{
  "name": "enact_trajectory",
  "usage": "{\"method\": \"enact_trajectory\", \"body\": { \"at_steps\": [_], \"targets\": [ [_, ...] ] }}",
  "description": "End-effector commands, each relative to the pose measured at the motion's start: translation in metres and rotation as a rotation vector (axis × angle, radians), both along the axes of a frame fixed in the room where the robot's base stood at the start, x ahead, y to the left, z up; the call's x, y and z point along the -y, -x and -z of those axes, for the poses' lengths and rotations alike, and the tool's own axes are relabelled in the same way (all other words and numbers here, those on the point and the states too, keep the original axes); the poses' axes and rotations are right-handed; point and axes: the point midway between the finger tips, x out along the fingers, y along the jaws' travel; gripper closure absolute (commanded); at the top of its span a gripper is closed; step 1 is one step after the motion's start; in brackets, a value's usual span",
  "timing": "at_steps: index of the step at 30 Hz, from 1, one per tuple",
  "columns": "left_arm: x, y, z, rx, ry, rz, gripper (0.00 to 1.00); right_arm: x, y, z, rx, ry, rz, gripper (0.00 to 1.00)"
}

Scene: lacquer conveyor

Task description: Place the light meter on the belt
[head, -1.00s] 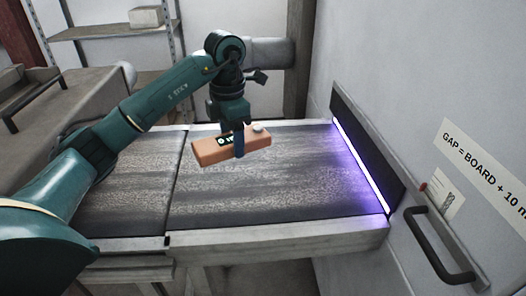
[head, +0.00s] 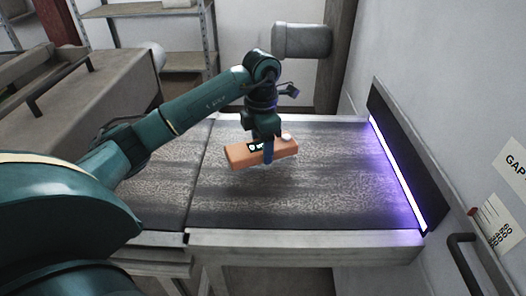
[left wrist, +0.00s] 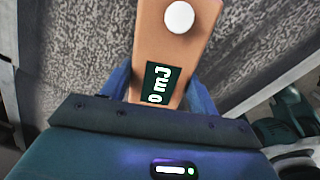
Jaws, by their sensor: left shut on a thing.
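The light meter (head: 240,155) is an orange-brown bar with a small dark display and a white round dome near its right end. My left gripper (head: 268,155) is shut on the middle of it, one blue finger showing on its near side. The meter is over the belt (head: 320,190), a grey, worn surface; whether it touches the belt is hard to tell. In the left wrist view the meter (left wrist: 180,50) lies between the two fingers, its display reading "0 mJ", with the belt (left wrist: 70,40) behind it. My right gripper is not in view.
A glowing violet strip (head: 397,175) runs below a dark panel at the belt's right end. A pale rail (head: 300,245) edges the belt's near side. A handle (head: 462,262) sticks out at lower right. The belt around the meter is clear.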

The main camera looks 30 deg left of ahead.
Motion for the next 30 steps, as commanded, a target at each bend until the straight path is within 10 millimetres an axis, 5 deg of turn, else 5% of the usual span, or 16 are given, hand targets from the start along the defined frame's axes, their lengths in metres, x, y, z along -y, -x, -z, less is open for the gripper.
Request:
{"method": "enact_trajectory", "body": {
  "at_steps": [6, 16, 17, 24, 30],
  "targets": [
    [0.000, 0.000, 0.027, -0.001, -0.001, -0.001, 0.69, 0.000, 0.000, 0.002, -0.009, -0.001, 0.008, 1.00],
    [0.000, 0.000, 0.031, 0.001, -0.001, -0.001, 0.69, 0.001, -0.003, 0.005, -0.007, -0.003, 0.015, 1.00],
    [0.000, 0.000, 0.030, 0.000, 0.000, -0.001, 0.38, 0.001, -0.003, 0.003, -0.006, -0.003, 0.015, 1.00],
    [0.000, 0.000, 0.030, -0.001, -0.001, -0.001, 0.18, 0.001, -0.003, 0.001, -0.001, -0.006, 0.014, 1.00],
    [0.000, 0.000, 0.030, -0.001, -0.001, -0.001, 0.18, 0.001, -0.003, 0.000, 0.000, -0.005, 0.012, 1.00]
  ]
}}
